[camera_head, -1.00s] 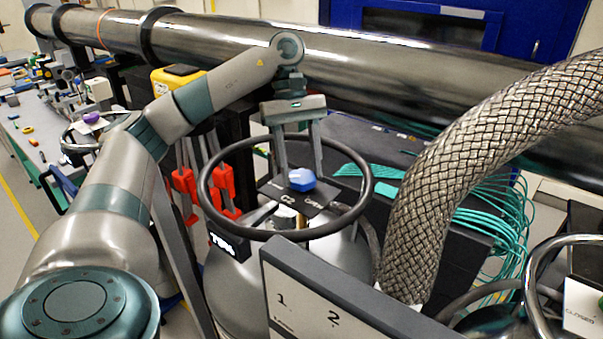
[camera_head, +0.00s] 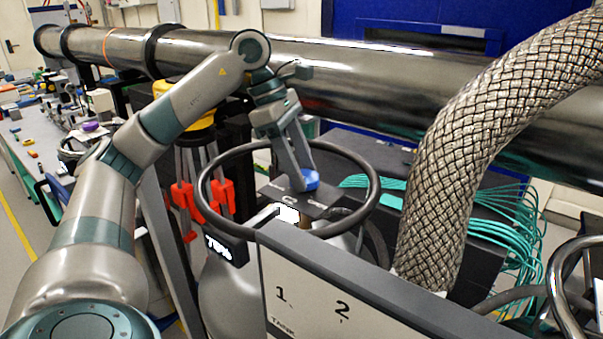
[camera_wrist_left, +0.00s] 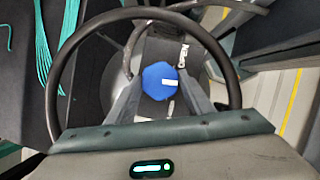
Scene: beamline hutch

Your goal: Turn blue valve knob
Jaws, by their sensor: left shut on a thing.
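The blue valve knob (camera_head: 311,180) sits on a dark plate inside the dark ring handle of a grey tank. In the left wrist view the knob (camera_wrist_left: 159,80) has a white mark on its face and the word OPEN is printed beside it. My left gripper (camera_head: 302,180) reaches down inside the ring with its fingers at the knob. In the left wrist view its two fingers (camera_wrist_left: 158,90) stand on either side of the knob, shut on it. The fingers hide part of the knob in the head view. My right gripper is not in view.
The dark ring handle (camera_head: 205,185) circles the knob and the fingers. A thick braided hose (camera_head: 455,140) rises to the right. A panel marked 1 and 2 (camera_head: 310,300) stands in front. A long metal pipe (camera_head: 370,75) runs behind. Teal cables (camera_head: 500,230) lie at the right.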

